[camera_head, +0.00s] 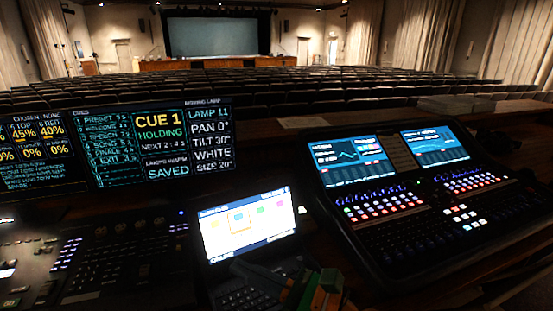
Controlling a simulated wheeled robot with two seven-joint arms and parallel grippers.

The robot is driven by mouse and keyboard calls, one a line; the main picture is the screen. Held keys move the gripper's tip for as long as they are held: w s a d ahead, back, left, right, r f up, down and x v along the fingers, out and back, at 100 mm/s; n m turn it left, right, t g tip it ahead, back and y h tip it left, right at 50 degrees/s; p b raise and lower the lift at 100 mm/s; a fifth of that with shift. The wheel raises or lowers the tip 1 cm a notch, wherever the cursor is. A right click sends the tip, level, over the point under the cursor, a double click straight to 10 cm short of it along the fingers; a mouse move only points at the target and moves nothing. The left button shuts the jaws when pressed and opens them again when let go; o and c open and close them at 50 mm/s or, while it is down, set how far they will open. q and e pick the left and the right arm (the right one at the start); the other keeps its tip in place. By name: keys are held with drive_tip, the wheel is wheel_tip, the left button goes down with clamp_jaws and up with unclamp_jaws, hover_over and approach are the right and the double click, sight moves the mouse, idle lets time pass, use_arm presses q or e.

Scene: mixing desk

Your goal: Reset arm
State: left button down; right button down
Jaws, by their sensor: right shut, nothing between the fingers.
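My right gripper (268,277) is low in the head view, right of centre at the bottom edge. Its dark fingers are shut with nothing between them. They point left, in front of the lower part of a lit laptop-like screen (248,222) and its dark keyboard. Green and orange parts show beside the fingers. Whether the fingers touch the keyboard cannot be told in this dim light. My left gripper is not in view.
A mixing console (430,205) with two blue screens stands to the right. A dark control desk (110,265) lies at the left, below wide cue monitors (115,147). Rows of seats (290,85) and a stage screen (213,34) lie beyond.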

drive_tip(key=w+d+r+m+t+h, duration=0.2)
drive_tip(key=d+m+t+h, duration=0.4)
drive_tip(key=m, duration=0.6)
drive_tip(key=w+d+r+m+t+h, duration=0.15)
drive_tip(key=d+m+t+h, duration=0.25)
drive_tip(key=d+m+t, duration=0.65)
drive_tip(key=s+d+f+m+g+h, duration=0.1)
drive_tip(key=d+f+m+g+h, duration=0.25)
drive_tip(key=f+m+h, duration=0.35)
drive_tip(key=s+d+f+m+g+h, duration=0.1)
drive_tip(key=d+f+m+g+h, duration=0.15)
drive_tip(key=f+m+g, duration=0.45)
drive_tip(key=s+f+m+g+y, duration=0.1)
drive_tip(key=s+f+m+g, duration=0.45)
drive_tip(key=s+f, duration=0.35)
drive_tip(key=s+f+m+g+y, duration=0.2)
drive_tip(key=s+f+m+g, duration=0.35)
drive_tip(key=s, duration=0.65)
wheel_tip(320, 180, down, 17)
drive_tip(key=s+g, duration=0.1)
drive_tip(key=s+d+f+g, duration=0.1)
drive_tip(key=s+f, duration=0.9)
drive_tip(key=s, duration=0.2)
drive_tip(key=shift+s+d+f+n, duration=0.2)
drive_tip(key=shift+f+n, duration=0.15)
